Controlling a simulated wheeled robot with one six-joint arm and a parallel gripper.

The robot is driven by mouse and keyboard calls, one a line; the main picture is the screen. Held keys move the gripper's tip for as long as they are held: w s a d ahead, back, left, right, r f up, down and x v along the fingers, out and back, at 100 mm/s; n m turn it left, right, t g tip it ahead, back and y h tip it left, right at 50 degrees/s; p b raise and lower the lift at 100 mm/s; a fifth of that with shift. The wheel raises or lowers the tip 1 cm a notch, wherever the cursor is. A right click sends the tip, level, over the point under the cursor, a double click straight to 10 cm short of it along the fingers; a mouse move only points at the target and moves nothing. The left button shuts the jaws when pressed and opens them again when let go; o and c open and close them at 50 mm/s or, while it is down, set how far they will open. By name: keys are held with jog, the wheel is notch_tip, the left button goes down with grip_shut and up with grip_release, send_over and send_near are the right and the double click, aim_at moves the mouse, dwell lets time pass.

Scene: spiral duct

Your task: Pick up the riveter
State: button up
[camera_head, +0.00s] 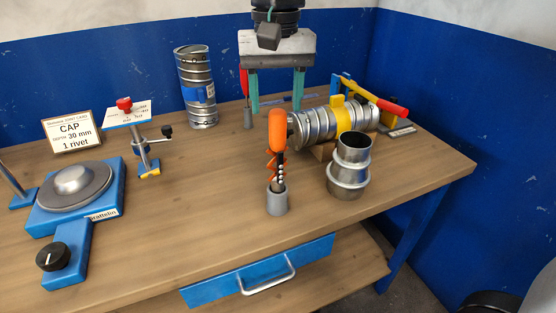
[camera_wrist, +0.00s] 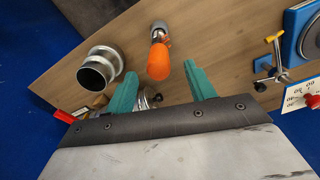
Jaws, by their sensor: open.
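An orange-handled tool (camera_head: 277,130), which looks like the riveter, stands upright in a grey cup (camera_head: 277,202) near the middle of the bench. My gripper (camera_head: 275,100) is open and empty, pointing down, with its green fingers apart. In the head view it hangs above and seemingly behind the orange handle. In the wrist view the orange handle (camera_wrist: 158,65) appears between the two fingertips, apart from both. Its lower part is largely hidden there by the handle.
A clamped spiral duct (camera_head: 315,126) and a metal fitting (camera_head: 350,165) stand close to the right. A red-handled tool (camera_head: 244,82) is behind, partly beside my gripper. An upright duct (camera_head: 197,90), a small stand (camera_head: 140,140) and a blue turntable (camera_head: 95,200) are left. The front bench is clear.

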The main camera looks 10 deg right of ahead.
aim_at(278, 111)
notch_tip(278, 111, down, 4)
jog(key=shift+d+r, duration=0.1)
jog(key=shift+d, duration=0.05)
jog(key=c, duration=1.2)
jog(key=shift+o, duration=0.2)
jog(key=shift+r, duration=0.1)
jog(key=shift+r, duration=0.1)
